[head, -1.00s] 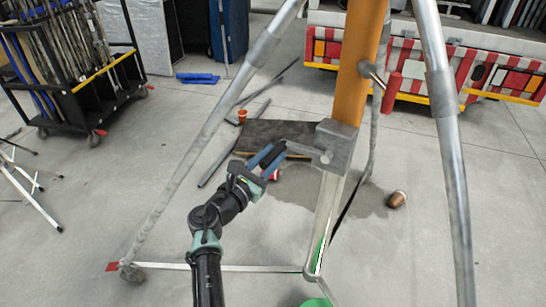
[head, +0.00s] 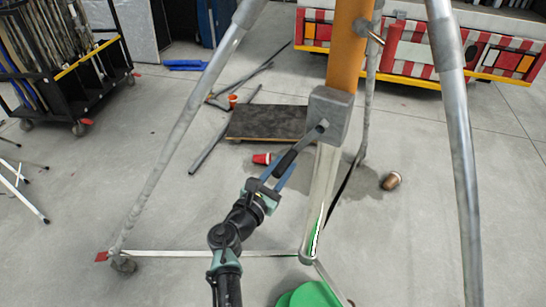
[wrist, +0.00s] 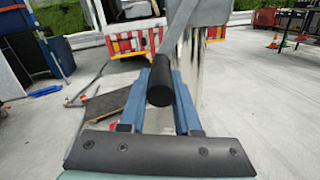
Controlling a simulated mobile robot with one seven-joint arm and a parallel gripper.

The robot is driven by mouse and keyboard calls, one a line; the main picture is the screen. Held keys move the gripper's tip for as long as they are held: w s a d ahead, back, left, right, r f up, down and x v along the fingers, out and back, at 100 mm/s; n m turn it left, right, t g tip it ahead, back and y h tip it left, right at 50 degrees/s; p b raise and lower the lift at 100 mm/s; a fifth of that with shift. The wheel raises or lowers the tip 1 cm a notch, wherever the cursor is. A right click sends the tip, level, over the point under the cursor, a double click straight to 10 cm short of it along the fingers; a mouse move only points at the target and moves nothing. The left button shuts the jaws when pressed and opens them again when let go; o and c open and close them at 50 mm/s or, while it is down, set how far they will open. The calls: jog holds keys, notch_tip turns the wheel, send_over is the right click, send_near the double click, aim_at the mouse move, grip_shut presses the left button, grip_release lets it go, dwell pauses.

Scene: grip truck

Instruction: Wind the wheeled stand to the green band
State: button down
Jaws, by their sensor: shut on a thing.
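The wheeled stand has silver legs, an orange column (head: 347,60), a grey winch box (head: 330,108) and a pale lower tube (head: 322,185). A green patch, which may be the green band (head: 316,232), shows low on that tube. A crank arm (head: 306,139) slants down and left from the box to a black grip (head: 286,160). My gripper (head: 279,170) is shut on the crank grip. In the wrist view the black grip (wrist: 160,88) lies between the blue fingers. One caster (head: 123,264) shows at the left leg's foot.
A dark board (head: 266,123), loose pipes (head: 222,138), a red cup (head: 262,158) and a brown cup (head: 391,181) lie on the floor behind. A black rack (head: 70,90) stands left, a red-and-white truck (head: 410,55) behind. A green round object (head: 309,294) is at bottom.

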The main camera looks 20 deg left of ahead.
jog(key=s+d+p, duration=0.1)
jog(key=d, duration=0.5)
jog(key=shift+s+d+f, duration=0.2)
jog(key=shift+d+f, duration=0.1)
jog(key=shift+d, duration=0.1)
jog(key=c, duration=0.9)
grip_release()
jog(key=shift+r, duration=0.1)
jog(key=o, duration=0.5)
jog(key=shift+f, duration=0.2)
jog(key=shift+s, duration=0.15)
jog(key=p+v, duration=0.3)
jog(key=v, duration=0.7)
